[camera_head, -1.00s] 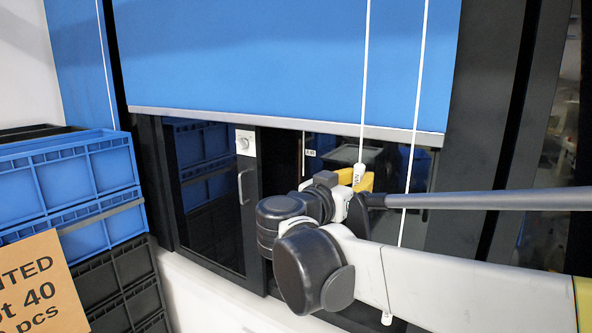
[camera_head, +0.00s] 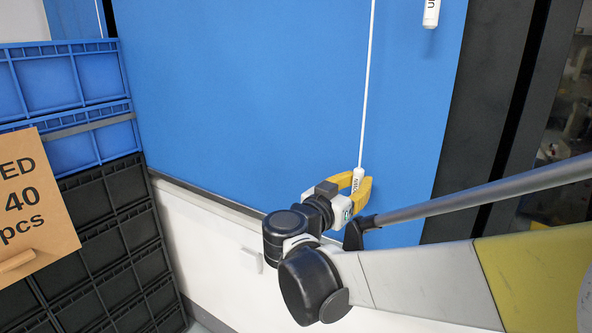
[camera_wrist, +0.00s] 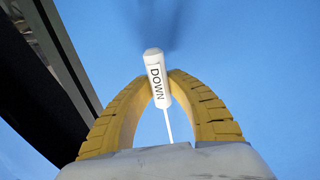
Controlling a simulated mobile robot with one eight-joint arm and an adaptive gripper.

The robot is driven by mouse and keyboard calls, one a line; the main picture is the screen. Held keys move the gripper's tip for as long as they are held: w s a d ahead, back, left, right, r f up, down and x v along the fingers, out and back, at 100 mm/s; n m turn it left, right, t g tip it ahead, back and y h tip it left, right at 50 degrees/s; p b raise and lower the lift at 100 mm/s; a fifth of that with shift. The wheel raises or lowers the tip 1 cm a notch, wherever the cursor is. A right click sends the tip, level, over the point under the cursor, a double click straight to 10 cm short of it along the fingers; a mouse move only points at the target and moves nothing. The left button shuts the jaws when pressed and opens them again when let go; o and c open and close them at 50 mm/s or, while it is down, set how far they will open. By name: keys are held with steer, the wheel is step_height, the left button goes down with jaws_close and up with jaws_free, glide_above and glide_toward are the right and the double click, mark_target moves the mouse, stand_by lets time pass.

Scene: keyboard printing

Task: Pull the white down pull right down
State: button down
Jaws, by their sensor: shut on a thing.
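The white down pull (camera_head: 357,180) hangs at the end of a white cord in front of the blue blind (camera_head: 250,100). In the wrist view the pull (camera_wrist: 155,75) shows the word DOWN. My gripper (camera_head: 360,187) has its yellow fingers shut on the pull; the gripper also shows in the wrist view (camera_wrist: 160,88), with fingertips touching both sides of the pull. The blue blind fills the opening behind, and its lower edge is down near the white wall. Another white pull (camera_head: 431,13) hangs at the top right, apart from my gripper.
Blue crates (camera_head: 75,85) stand on black crates (camera_head: 105,230) at the left, with a cardboard sign (camera_head: 30,200) in front. A white wall (camera_head: 215,245) lies below the blind. A dark frame (camera_head: 490,110) stands at the right.

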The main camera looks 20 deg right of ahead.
steer(key=shift+f+b, duration=1.15)
steer(key=shift+f, duration=1.1)
steer(key=c, duration=1.3)
jaws_free()
steer(key=shift+o, duration=0.2)
steer(key=v, duration=1.2)
